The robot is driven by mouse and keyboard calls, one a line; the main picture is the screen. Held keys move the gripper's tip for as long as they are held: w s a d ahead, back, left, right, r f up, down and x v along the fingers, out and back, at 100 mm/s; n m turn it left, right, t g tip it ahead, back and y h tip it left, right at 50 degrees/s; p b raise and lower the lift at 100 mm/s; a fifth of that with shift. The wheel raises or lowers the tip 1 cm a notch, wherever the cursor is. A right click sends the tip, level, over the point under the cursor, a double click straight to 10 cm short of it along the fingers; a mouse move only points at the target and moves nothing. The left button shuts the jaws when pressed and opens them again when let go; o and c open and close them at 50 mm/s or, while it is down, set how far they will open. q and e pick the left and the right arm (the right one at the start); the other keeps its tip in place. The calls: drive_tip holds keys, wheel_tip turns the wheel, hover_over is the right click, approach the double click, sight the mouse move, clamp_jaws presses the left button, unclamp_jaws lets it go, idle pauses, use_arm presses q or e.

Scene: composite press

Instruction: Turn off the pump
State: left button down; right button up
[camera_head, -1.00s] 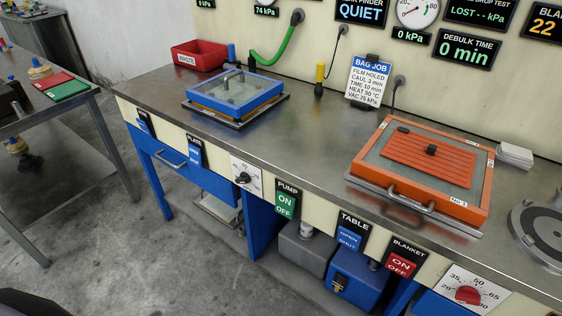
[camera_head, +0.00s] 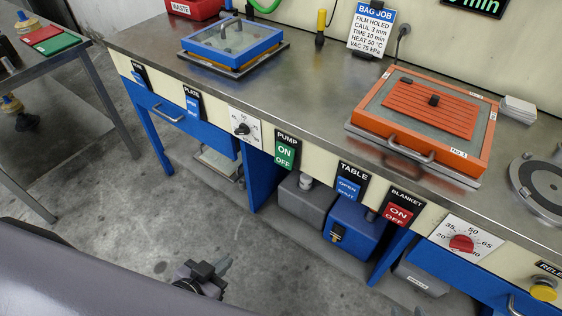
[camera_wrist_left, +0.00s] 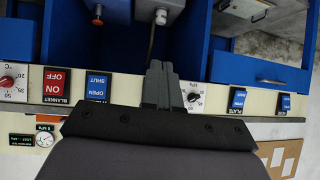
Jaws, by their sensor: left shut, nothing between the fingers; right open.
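The pump switch (camera_head: 285,152) is a green ON/OFF rocker under a black PUMP label on the bench's front panel, in the middle of the head view. My left gripper (camera_head: 205,273) is low in the head view, in front of the bench and apart from the switch. In the left wrist view its fingers (camera_wrist_left: 161,84) are shut together with nothing between them. They cover the panel between the blue table switch (camera_wrist_left: 97,87) and a dial (camera_wrist_left: 193,97), so the pump switch is hidden there.
The red blanket switch (camera_head: 398,211) and a red-knobbed heat dial (camera_head: 462,243) lie right of the pump switch. A grey box (camera_head: 305,200) and a blue box (camera_head: 352,228) stand below the panel. The bench top holds a blue frame (camera_head: 233,40) and an orange frame (camera_head: 425,120).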

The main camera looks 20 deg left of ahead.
sight(284, 163)
use_arm(q)
drive_tip(key=w+r+m+t+h+b, duration=0.1)
drive_tip(key=w+r+m+t+b, duration=0.1)
drive_tip(key=w+m+b, duration=0.5)
drive_tip(key=w+r+m+t+h+b, duration=0.2)
drive_tip(key=w+m+b, duration=0.5)
drive_tip(key=m, duration=0.5)
drive_tip(key=shift+w+r, duration=0.4)
drive_tip(key=shift+w, duration=0.15)
drive_tip(key=b+x, duration=0.2)
drive_tip(key=x, duration=1.1)
drive_tip(key=shift+w+d, duration=0.25)
drive_tip(key=shift+w, duration=0.1)
